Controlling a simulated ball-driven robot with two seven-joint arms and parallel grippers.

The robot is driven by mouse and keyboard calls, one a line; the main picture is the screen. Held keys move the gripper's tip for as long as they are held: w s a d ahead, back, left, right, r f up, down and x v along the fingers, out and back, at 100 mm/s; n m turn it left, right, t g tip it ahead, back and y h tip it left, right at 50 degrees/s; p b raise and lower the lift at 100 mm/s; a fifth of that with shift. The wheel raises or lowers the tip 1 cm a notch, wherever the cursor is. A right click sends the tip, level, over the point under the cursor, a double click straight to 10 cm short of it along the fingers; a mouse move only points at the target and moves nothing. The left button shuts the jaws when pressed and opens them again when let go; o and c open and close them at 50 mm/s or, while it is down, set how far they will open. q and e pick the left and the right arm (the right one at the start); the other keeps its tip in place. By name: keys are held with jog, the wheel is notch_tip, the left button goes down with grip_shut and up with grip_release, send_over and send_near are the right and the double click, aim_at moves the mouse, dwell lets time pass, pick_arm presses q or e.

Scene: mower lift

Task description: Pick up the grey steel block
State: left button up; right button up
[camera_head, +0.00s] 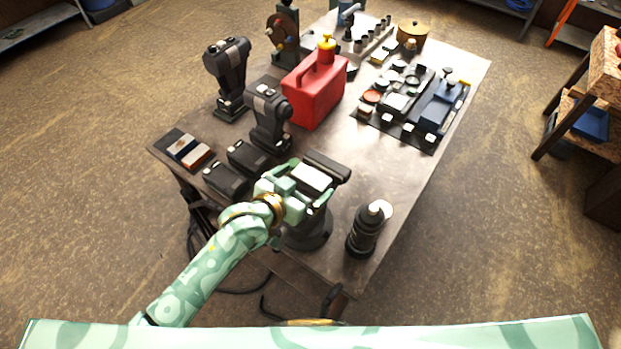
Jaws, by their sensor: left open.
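A pale grey block (311,177), which looks like the steel block, sits at the top of a dark bench vise (326,166) at the near edge of the table. My left gripper (308,181) is open at the vise, its green fingers on either side of the block. I cannot tell whether the fingers touch it. The gripper and wrist hide part of the vise and the block's near side. My right gripper is not in view.
A dark bottle (366,230) stands right of the vise. Two black battery packs (249,157), cordless drills (269,115) and a red fuel can (314,90) stand left and behind. A dark mat (429,143) holds parts. Bare tabletop (375,170) lies right of the vise.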

pick_arm(q)
jog(key=shift+x, duration=1.05)
jog(key=shift+s, duration=0.1)
jog(key=shift+c, duration=1.2)
jog(key=c, duration=0.9)
jog(key=shift+r, duration=0.1)
